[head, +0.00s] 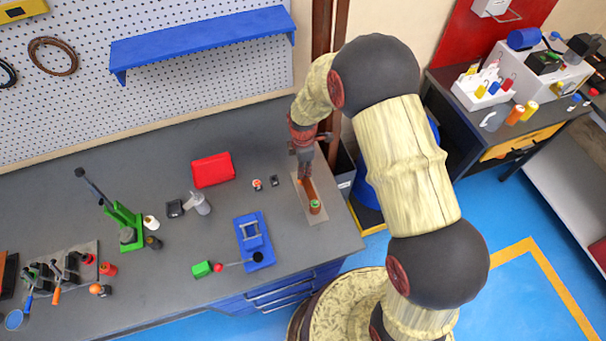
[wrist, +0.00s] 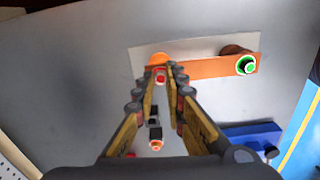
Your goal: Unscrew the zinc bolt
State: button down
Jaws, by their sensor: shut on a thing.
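A copper-orange bar (wrist: 210,70) lies on a pale plate (wrist: 142,52). A green-ringed bolt or stud (wrist: 246,65) stands at its right end in the wrist view; it also shows in the head view (head: 315,206). My gripper (wrist: 160,70) points down at the bar's other end, with its fingertips closed around a small head there, which I take to be the zinc bolt (wrist: 160,76). Only a little red and pale surface shows between the fingertips; the shank is hidden. In the head view, my gripper (head: 305,180) is over the far end of the plate.
A blue device (head: 251,238) with a dark ball-ended lever stands left of the plate. Small orange (head: 257,184) and black (head: 274,181) pieces and a red box (head: 212,170) lie farther left. The bench's right edge is close to the plate.

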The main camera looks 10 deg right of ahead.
jog(key=n, duration=0.5)
jog(key=shift+r+n, duration=0.1)
jog(key=shift+n, duration=0.3)
jog(key=c, duration=2.1)
grip_release()
jog(key=m, duration=0.5)
jog(key=shift+m, duration=0.4)
jog(key=m, duration=0.5)
jog(key=shift+m+b, duration=0.3)
jog(key=shift+m, duration=0.1)
